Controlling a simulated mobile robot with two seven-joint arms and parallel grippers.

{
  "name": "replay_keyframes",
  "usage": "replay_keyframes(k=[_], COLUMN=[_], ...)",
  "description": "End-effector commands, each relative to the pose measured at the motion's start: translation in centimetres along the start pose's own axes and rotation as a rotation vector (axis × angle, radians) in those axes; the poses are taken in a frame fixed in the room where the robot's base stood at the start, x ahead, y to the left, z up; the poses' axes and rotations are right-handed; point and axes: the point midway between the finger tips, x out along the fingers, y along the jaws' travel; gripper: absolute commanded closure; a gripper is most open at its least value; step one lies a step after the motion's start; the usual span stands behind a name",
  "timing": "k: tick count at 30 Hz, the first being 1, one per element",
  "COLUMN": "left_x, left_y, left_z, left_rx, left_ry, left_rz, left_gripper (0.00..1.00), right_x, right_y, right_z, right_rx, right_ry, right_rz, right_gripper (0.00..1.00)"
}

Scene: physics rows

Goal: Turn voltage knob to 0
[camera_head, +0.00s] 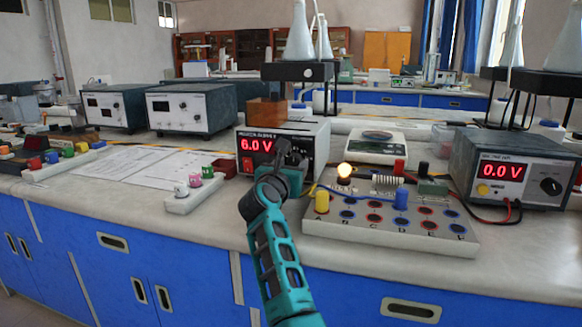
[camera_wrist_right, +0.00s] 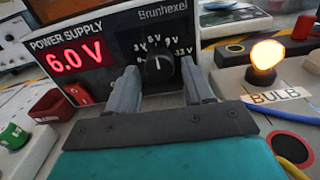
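The power supply (camera_head: 313,135) shows 6.0 V in red in the head view. In the right wrist view its front panel (camera_wrist_right: 110,35) carries the black voltage knob (camera_wrist_right: 159,69), with voltage marks printed around it. The knob's white pointer line stands about upright. My right gripper (camera_wrist_right: 158,80) is open, with one grey finger on each side of the knob and a gap on both sides. In the head view my right gripper (camera_head: 284,152) is in front of the supply's right half and hides the knob. My left gripper is not in view.
A lit bulb (camera_head: 344,170) stands on the circuit board (camera_head: 390,236) right of my arm. A second unit (camera_head: 515,168) reads 0.0 V at the far right. A white block with colored terminals (camera_head: 195,196) lies at left. Wires run beside the supply.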

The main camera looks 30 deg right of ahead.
Motion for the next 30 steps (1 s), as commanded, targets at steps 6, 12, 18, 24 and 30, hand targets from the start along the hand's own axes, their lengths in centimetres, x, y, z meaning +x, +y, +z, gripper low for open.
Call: replay_keyframes(k=[6,12,18,24,30], left_x=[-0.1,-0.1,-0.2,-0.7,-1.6], left_y=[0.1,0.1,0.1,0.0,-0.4], left_z=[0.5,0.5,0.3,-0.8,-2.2], left_rx=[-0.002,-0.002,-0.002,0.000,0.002], left_ry=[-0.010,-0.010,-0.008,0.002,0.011], left_rz=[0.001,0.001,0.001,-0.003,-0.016], left_gripper=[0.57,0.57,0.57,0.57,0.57], right_x=[0.0,0.0,0.0,0.0,0.0], right_y=[0.0,0.0,0.0,0.0,0.0], right_z=[0.0,0.0,0.1,0.3,0.6], right_rx=[0.000,0.000,-0.004,-0.052,-0.171], right_ry=[0.000,0.000,0.000,0.001,0.003], right_rz=[0.000,0.000,0.000,0.001,0.001], right_gripper=[0.70,0.89,0.95,0.95,0.95])
